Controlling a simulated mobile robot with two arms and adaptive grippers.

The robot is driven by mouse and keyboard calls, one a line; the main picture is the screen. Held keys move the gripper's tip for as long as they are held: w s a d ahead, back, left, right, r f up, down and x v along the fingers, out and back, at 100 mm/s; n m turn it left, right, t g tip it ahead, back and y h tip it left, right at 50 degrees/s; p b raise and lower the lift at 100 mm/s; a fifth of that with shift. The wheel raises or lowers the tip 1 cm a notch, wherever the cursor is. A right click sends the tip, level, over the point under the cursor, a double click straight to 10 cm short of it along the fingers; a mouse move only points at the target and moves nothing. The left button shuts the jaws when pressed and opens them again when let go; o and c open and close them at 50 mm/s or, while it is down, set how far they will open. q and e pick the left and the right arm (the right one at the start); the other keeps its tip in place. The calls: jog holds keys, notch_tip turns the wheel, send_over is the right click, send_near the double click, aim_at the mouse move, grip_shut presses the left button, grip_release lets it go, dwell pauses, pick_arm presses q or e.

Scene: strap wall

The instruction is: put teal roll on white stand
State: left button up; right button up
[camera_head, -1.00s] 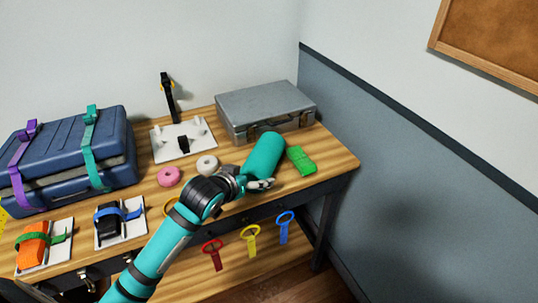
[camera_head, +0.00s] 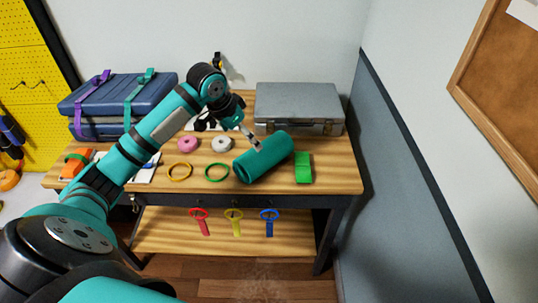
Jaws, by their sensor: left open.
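The teal roll (camera_head: 268,160) lies on its side on the wooden table, right of the middle, with its open end facing the front left. My left gripper (camera_head: 254,141) is open at the roll's upper left side. One fingertip overlaps the roll in the picture; I cannot tell whether it touches. A white stand (camera_head: 203,125) with a dark upright sits at the back of the table, largely hidden behind my left gripper and wrist. My right gripper is not in view.
A grey case (camera_head: 299,106) stands behind the roll, and a green block (camera_head: 303,168) lies right of it. Pink (camera_head: 187,144) and white (camera_head: 222,144) rings and a green hoop (camera_head: 217,172) lie left of it. A blue suitcase (camera_head: 122,98) is at the back left.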

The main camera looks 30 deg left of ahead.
aim_at(254, 152)
pick_arm(q)
jog(key=p+x, duration=0.1)
jog(key=x, duration=0.4)
jog(key=shift+a+f, duration=0.1)
jog(key=shift+f, duration=0.3)
jog(key=x, duration=0.4)
jog(key=shift+w+f+p, duration=0.2)
jog(key=shift+p, duration=0.15)
jog(key=shift+w+f, duration=0.2)
jog(key=shift+f, duration=0.25)
jog(key=shift+w+f+p, duration=0.15)
jog(key=shift+f+p, duration=0.15)
jog(key=x, duration=0.2)
jog(key=p+x, duration=0.1)
jog(key=shift+w+d+f, duration=0.1)
jog(key=shift+d+f, duration=0.15)
jog(key=shift+d, duration=0.05)
jog(key=shift+w+f, duration=0.2)
jog(key=shift+f, duration=0.2)
jog(key=c, duration=0.9)
jog(key=shift+c, duration=1.4)
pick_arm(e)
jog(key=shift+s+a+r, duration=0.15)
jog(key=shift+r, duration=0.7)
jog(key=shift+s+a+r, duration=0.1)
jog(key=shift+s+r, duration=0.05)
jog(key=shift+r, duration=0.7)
